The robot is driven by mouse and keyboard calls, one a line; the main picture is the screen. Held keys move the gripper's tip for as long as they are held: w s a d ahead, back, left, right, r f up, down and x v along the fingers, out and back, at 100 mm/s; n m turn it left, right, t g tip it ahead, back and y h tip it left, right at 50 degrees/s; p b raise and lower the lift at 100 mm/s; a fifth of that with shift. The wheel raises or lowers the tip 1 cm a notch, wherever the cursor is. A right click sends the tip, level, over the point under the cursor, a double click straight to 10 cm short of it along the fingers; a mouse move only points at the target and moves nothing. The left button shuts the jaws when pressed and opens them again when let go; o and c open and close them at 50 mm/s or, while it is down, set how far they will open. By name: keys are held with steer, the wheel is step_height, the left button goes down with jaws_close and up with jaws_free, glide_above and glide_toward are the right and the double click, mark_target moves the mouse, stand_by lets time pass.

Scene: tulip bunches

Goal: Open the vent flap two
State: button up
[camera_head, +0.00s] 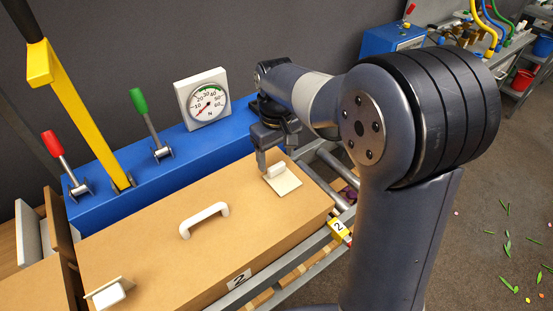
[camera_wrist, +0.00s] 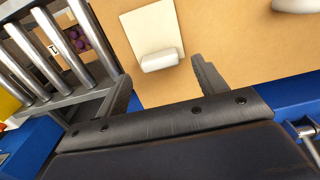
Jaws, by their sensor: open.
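A cream vent flap (camera_head: 287,184) with a white knob (camera_head: 276,170) lies flat at the lid's right end. The flap (camera_wrist: 166,22) and knob (camera_wrist: 160,61) also show in the wrist view. A second vent flap (camera_head: 107,288) with a white knob is at the lower left; its plate looks tilted up. My gripper (camera_head: 275,157) is open and empty above the right flap, its fingers to either side of the knob and slightly short of it in the wrist view.
A white handle (camera_head: 204,219) stands on the lid's middle. Behind, a blue beam (camera_head: 195,150) bears a red-knobbed lever (camera_head: 60,152), a yellow lever (camera_head: 75,100), a green-knobbed lever (camera_head: 146,115) and a gauge (camera_head: 206,100). Metal rollers (camera_head: 335,165) lie right of the box.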

mark_target(283, 176)
steer(key=shift+f, duration=1.4)
steer(key=shift+c, duration=0.2)
steer(key=c, duration=1.4)
steer(key=shift+o, duration=0.2)
steer(key=shift+a, duration=0.1)
